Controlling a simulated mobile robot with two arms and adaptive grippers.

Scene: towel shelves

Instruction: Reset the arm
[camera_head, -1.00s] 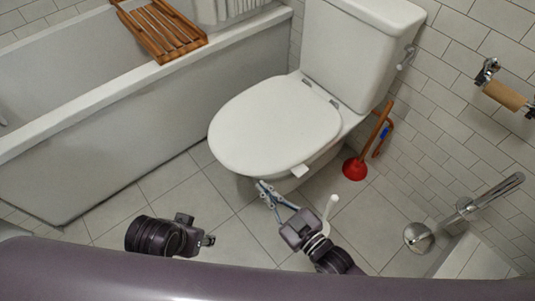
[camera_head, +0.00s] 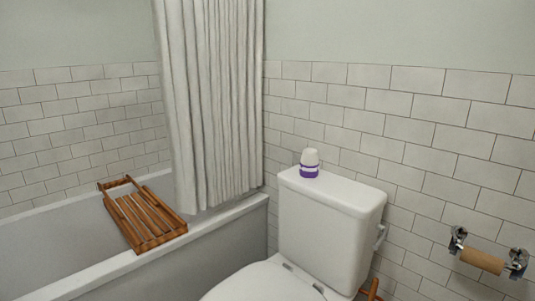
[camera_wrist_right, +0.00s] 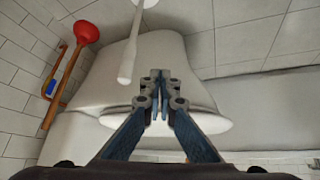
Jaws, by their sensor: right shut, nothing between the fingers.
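My right gripper (camera_wrist_right: 160,85) shows in the right wrist view. Its two blue-grey fingers meet at the tips, with nothing between them. The white toilet (camera_wrist_right: 200,60) fills the middle of that view behind the fingers. A white stick-like handle (camera_wrist_right: 128,55) hangs in from the top edge, just left of the fingertips and apart from them as far as I can tell. Neither gripper shows in the head view now.
The head view shows the toilet tank (camera_head: 325,225) with a white and purple container (camera_head: 309,163) on its lid. A wooden rack (camera_head: 145,215) lies across the bathtub (camera_head: 225,235). A curtain (camera_head: 210,100) hangs there. A red plunger (camera_wrist_right: 86,32) stands in the right wrist view.

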